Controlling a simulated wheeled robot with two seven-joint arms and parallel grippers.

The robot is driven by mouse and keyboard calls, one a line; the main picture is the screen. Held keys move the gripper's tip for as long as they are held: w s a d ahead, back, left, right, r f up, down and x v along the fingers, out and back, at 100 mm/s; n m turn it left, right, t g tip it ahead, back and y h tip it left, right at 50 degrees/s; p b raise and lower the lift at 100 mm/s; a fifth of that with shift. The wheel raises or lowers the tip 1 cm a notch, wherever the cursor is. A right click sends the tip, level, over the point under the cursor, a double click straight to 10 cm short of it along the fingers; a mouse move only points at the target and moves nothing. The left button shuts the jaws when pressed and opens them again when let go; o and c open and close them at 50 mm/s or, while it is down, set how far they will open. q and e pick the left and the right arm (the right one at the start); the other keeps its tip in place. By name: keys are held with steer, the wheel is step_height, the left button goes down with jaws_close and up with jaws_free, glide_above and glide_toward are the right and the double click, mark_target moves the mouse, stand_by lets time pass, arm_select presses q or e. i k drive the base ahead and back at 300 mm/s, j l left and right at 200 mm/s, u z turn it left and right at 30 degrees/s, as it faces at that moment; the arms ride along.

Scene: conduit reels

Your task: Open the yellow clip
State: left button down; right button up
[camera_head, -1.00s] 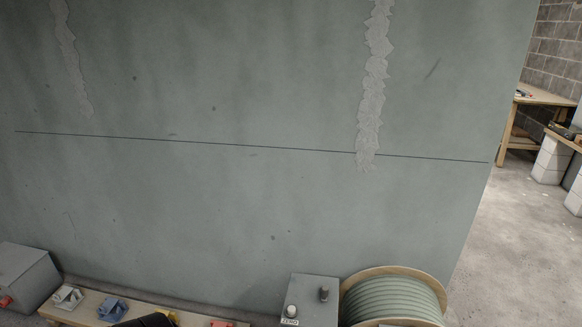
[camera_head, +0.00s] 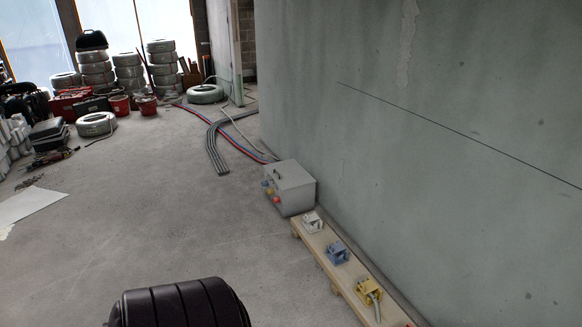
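The yellow clip (camera_head: 369,291) sits on a low wooden bench (camera_head: 345,275) along the foot of the green-grey wall, at the lower right of the head view. A short pale grey-green piece of conduit (camera_head: 376,306) shows at its near side. I cannot tell whether the clip is open or shut. A blue clip (camera_head: 337,252) and a white clip (camera_head: 312,222) stand farther along the same bench. A bit of red shows at the bottom edge beyond the yellow clip. Neither of my grippers is in view.
A grey box (camera_head: 290,187) with coloured sockets stands at the bench's far end. Grey, blue and red conduits (camera_head: 232,140) lie on the floor behind it. Stacked coils (camera_head: 162,65) and red buckets (camera_head: 147,105) stand at the back left. The concrete floor (camera_head: 180,200) left of the bench is clear.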

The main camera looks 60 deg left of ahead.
mark_target(369, 286)
steer(key=u, duration=1.35)
steer(key=i+j+z, duration=0.1)
steer(key=j, duration=0.25)
steer(key=i+j+z, duration=0.1)
steer(key=i+j, duration=0.2)
